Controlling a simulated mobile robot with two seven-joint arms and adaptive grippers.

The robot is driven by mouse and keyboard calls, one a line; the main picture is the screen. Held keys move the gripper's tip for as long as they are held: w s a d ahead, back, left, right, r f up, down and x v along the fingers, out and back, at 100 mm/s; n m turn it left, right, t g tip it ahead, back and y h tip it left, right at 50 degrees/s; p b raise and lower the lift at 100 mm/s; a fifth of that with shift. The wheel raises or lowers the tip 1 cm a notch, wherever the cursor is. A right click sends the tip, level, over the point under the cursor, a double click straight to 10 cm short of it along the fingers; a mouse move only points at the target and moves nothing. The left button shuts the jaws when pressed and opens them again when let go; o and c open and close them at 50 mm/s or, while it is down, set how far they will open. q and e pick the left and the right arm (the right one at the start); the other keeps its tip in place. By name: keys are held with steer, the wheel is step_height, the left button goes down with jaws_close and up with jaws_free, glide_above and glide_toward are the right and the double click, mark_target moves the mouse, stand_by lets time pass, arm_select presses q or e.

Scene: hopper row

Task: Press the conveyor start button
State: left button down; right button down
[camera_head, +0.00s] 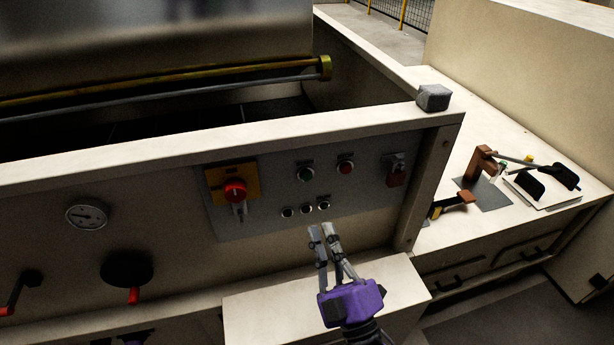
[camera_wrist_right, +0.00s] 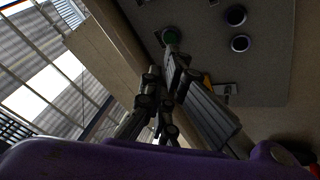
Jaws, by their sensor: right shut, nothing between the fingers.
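The grey control panel (camera_head: 262,220) is on the machine front in the head view. I cannot tell which control is the conveyor start. My right gripper (camera_head: 321,230) is shut and empty, just below the small buttons; contact cannot be told.
A padlock (camera_head: 396,174) hangs at the panel's right. A pale box-like ledge (camera_head: 255,308) lies below my right gripper. A gauge (camera_head: 87,215) and red-handled valves (camera_head: 127,270) are at left. Tools lie on the right-hand bench (camera_head: 450,235).

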mark_target(306, 176)
steer(key=r+n+y, duration=0.1)
steer(key=s+a+r+n+t+y, duration=0.1)
steer(key=r, duration=0.1)
steer(key=s+a+r+n+y, duration=0.1)
steer(key=shift+r+t+y, duration=0.25)
steer(key=shift+t+y, duration=0.05)
steer(key=shift+t, duration=0.1)
steer(key=shift+w, duration=0.15)
steer(key=w+a+b, duration=0.2)
steer(key=w, duration=0.6)
steer(key=shift+w+a, duration=0.15)
stand_by(0.5)
steer(key=shift+w, duration=0.1)
stand_by(0.6)
